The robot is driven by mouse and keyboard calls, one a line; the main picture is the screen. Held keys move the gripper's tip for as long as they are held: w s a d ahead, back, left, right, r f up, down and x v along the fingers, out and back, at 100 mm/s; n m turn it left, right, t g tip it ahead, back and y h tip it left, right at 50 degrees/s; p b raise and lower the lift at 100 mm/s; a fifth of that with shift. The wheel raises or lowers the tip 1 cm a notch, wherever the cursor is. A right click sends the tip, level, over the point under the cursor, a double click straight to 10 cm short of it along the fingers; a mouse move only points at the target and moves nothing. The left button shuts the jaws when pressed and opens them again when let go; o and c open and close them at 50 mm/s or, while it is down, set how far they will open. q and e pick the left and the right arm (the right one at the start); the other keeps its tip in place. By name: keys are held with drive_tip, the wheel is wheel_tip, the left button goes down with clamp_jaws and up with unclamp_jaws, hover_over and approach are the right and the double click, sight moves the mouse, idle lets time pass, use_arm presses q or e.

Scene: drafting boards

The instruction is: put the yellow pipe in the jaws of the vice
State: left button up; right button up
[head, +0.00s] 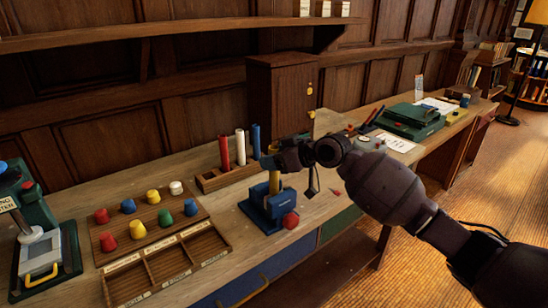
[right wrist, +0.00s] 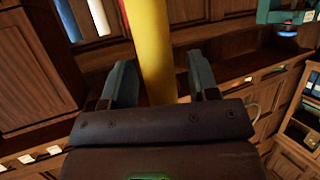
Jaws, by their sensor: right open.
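The yellow pipe (head: 274,183) stands upright at the blue vice (head: 266,210), its lower end apparently between the jaws. The exact contact is too small to make out. My right gripper (head: 270,162) is at the pipe's upper part and hides its top in the head view. In the right wrist view the yellow pipe (right wrist: 153,45) passes between the two spread fingers of my right gripper (right wrist: 160,82), with a gap visible on each side. My left gripper is not in view.
A wooden rack (head: 212,183) with red, white and blue pipes stands behind the vice. Left of it are a board (head: 160,226) with several coloured pegs and a divided tray (head: 165,268). A green machine (head: 408,122) stands farther right on the bench.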

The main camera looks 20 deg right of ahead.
drive_tip(key=v, duration=1.2)
drive_tip(key=s+f+m+t+h, duration=0.15)
drive_tip(key=s+f, duration=0.35)
drive_tip(key=f, duration=0.6)
drive_tip(key=s+f+m+h, duration=0.25)
drive_tip(key=s+f, duration=0.25)
drive_tip(key=f, duration=0.6)
drive_tip(key=s+f+m+h, duration=0.1)
drive_tip(key=s+f+h, duration=0.1)
drive_tip(key=s+f, duration=0.5)
drive_tip(key=s+f+m+h, duration=0.2)
drive_tip(key=s+f, duration=0.5)
drive_tip(key=s, duration=0.5)
drive_tip(key=shift+s+h, duration=0.35)
drive_tip(key=shift+h, duration=0.25)
drive_tip(key=shift+o, duration=0.4)
drive_tip(key=shift+d+f, duration=0.1)
